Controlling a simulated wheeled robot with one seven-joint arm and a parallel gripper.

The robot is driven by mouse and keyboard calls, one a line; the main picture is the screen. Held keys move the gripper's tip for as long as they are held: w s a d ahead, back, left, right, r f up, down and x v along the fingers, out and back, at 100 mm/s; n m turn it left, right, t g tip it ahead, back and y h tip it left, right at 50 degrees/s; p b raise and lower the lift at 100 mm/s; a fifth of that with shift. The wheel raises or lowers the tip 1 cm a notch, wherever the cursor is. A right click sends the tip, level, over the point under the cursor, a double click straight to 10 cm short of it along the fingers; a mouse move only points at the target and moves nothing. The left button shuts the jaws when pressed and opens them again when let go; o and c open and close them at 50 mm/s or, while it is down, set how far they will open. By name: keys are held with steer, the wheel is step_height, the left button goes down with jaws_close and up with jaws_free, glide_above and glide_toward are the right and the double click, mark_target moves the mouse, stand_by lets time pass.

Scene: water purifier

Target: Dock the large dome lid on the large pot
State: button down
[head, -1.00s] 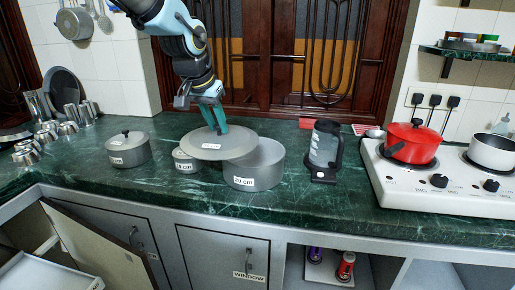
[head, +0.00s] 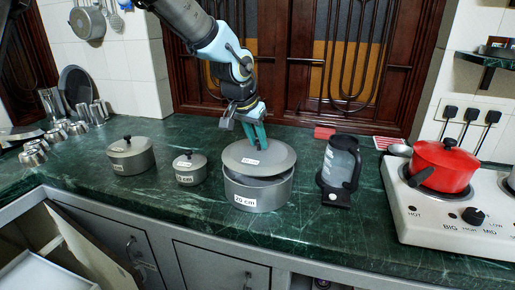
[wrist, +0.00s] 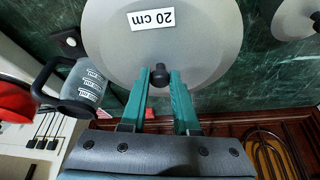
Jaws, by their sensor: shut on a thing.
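The large dome lid (head: 275,156) is a grey disc with a white label and a dark knob. It is over the large pot (head: 258,197), a grey pot labelled "20 cm" on the green counter. The lid is slightly tilted, and a dark gap shows between it and the pot's front rim. My gripper (head: 259,144) is shut on the lid's knob from above. In the wrist view the fingers (wrist: 160,78) flank the knob, and the lid (wrist: 195,40) shows its "20 cm" label. The pot's back rim is hidden under the lid.
A small lidded pot (head: 190,168) and a medium lidded pot (head: 131,155) stand to the left. A clear jug with a black handle (head: 338,172) stands close on the right. The white stove (head: 420,205) with a red pot (head: 443,165) is farther right.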

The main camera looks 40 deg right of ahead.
mark_target(256, 148)
steer(key=shift+f, duration=1.45)
steer(key=shift+f, duration=0.1)
steer(key=shift+f, duration=0.15)
steer(key=c, duration=0.7)
jaws_free()
steer(key=shift+o, duration=0.2)
steer(key=shift+a+r, duration=0.1)
steer(key=shift+r, duration=0.5)
steer(key=v, duration=1.1)
steer(key=shift+a, duration=0.15)
steer(key=shift+r, duration=0.15)
